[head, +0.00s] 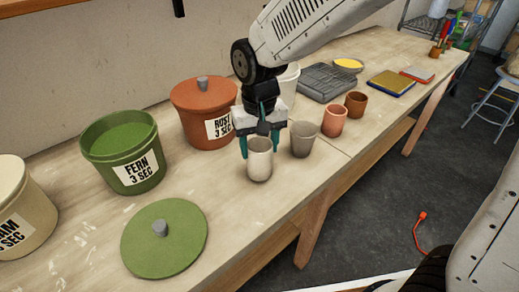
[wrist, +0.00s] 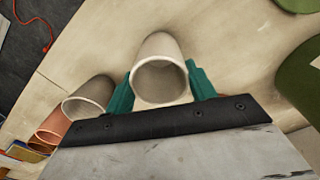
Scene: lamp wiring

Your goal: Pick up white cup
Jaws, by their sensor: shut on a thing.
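The white cup (head: 259,160) stands upright near the front edge of the bench, left of a grey cup. My gripper (head: 262,146) is above it with its teal fingers on either side of the cup, shut on it. In the wrist view the white cup (wrist: 160,72) lies between the two teal fingers (wrist: 161,92), its open rim toward the camera. Whether its base touches the bench is hard to tell.
The grey cup (head: 304,139) stands close on the right, then a pink cup (head: 335,121) and a brown cup (head: 356,104). A rust pot (head: 190,98) stands behind. A green pot (head: 120,150) and its green lid (head: 190,240) are on the left.

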